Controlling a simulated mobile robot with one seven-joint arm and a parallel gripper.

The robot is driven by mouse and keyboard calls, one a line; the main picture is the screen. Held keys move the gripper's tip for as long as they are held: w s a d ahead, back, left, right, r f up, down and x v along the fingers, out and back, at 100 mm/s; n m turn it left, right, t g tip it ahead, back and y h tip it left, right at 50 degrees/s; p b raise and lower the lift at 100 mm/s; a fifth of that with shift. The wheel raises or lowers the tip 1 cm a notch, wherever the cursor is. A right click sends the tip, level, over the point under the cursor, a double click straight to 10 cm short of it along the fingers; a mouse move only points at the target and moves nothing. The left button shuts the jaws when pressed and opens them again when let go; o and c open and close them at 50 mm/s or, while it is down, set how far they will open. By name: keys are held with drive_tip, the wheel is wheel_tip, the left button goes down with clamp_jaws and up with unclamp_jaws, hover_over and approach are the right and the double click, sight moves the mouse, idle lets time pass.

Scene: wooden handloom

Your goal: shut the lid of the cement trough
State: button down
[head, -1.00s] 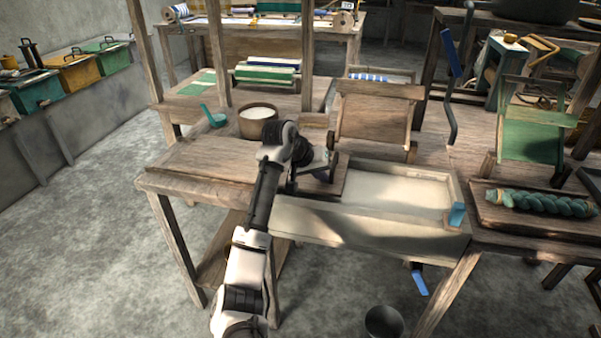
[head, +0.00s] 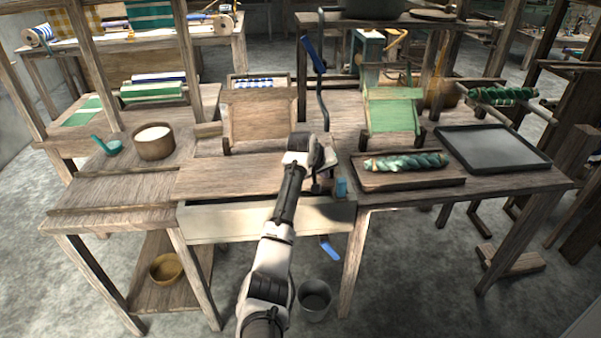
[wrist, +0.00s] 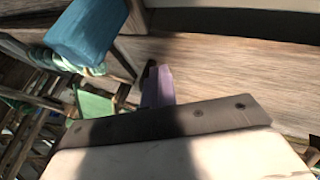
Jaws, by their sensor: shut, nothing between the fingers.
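The cement trough (head: 235,225) is a pale box set in the bench, with its front wall showing. Its flat wooden lid (head: 230,178) covers the left and middle of the trough opening. My arm hides the right part, so I cannot tell whether any gap remains there. My gripper (head: 316,187) is low at the trough's right end, beside a small blue piece (head: 341,188) at the corner. In the wrist view my fingers (wrist: 157,88) are together and empty, with a wooden surface (wrist: 220,70) beyond them. Contact with the lid cannot be made out.
A wooden tray (head: 385,183) with a teal yarn twist stands right of the trough. A grey tray (head: 492,147) lies farther right. A brown tub (head: 153,142) stands back left. A blue-handled crank (head: 314,55) rises behind. A bucket (head: 314,299) stands on the floor below.

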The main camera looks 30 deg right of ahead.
sight(333, 181)
drive_tip(key=shift+s+d, duration=0.25)
drive_tip(key=shift+d, duration=0.45)
drive_tip(key=shift+s+d, duration=0.25)
drive_tip(key=shift+d, duration=0.55)
drive_tip(key=shift+a+p, duration=0.3)
drive_tip(key=shift+p, duration=0.05)
drive_tip(key=a, duration=0.4)
drive_tip(key=shift+w+a+r, duration=0.15)
drive_tip(key=shift+w+r, duration=0.05)
drive_tip(key=shift+r, duration=0.15)
drive_tip(key=b+v, duration=0.1)
drive_tip(key=v, duration=0.8)
drive_tip(key=shift+b, duration=0.4)
